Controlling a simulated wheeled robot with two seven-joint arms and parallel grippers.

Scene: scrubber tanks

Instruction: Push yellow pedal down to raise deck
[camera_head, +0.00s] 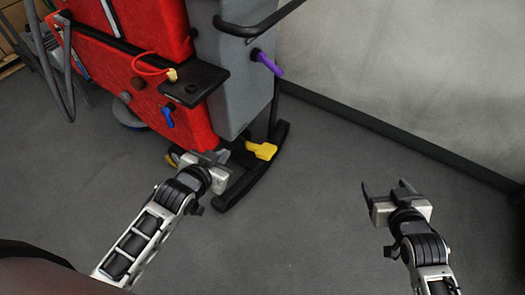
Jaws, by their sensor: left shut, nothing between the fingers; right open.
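The yellow pedal (262,150) sticks out low at the back of the red and grey scrubber (235,75), just above the black curved squeegee bar (250,184). My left gripper (217,160) is shut and empty. It is just left of the pedal in the picture, overlapping the view of the machine's lower edge. A small gap shows between its tips and the pedal's broad end, and I cannot tell the depth between them. My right gripper (388,192) is open and empty over bare floor, well to the right of the pedal.
A purple handle (268,64) and a black bar (262,20) jut from the grey tank. A black shelf (193,84) with a red cord and a blue knob (167,117) are on the red side. A wall with a dark baseboard (400,142) stands behind. The grey floor is clear.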

